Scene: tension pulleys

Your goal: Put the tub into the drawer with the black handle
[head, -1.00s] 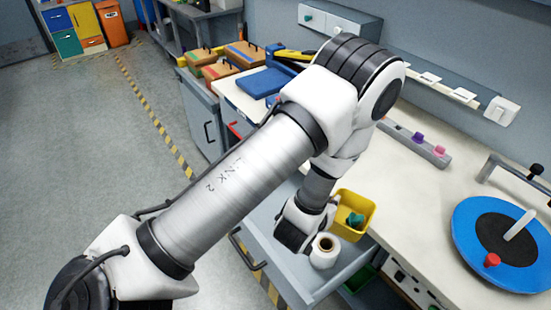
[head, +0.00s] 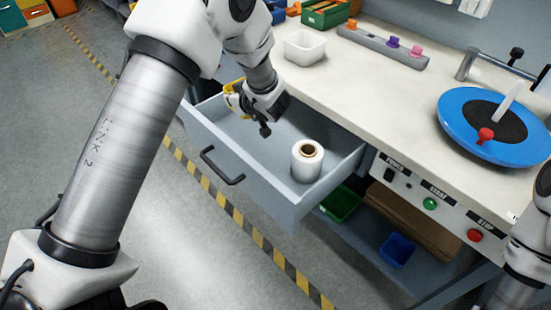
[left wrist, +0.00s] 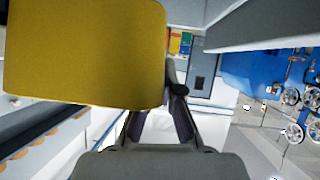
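The yellow tub (head: 236,98) shows in the head view at the far-left end of the open drawer, mostly hidden behind my left gripper (head: 264,122). It fills the upper left of the left wrist view (left wrist: 85,50). There one dark finger of my left gripper (left wrist: 160,112) lies along the tub's right edge; the other passes behind it. The gripper appears shut on the tub's wall, though the contact is hidden. The grey drawer (head: 245,165) is pulled out and has a black handle (head: 222,166). My right gripper is not visible.
A white roll (head: 307,160) stands upright in the drawer's right part. A white tub (head: 304,48) and a blue disc (head: 495,128) are on the counter (head: 385,95). A green bin (head: 340,204) and a blue bin (head: 397,250) sit on the shelf below.

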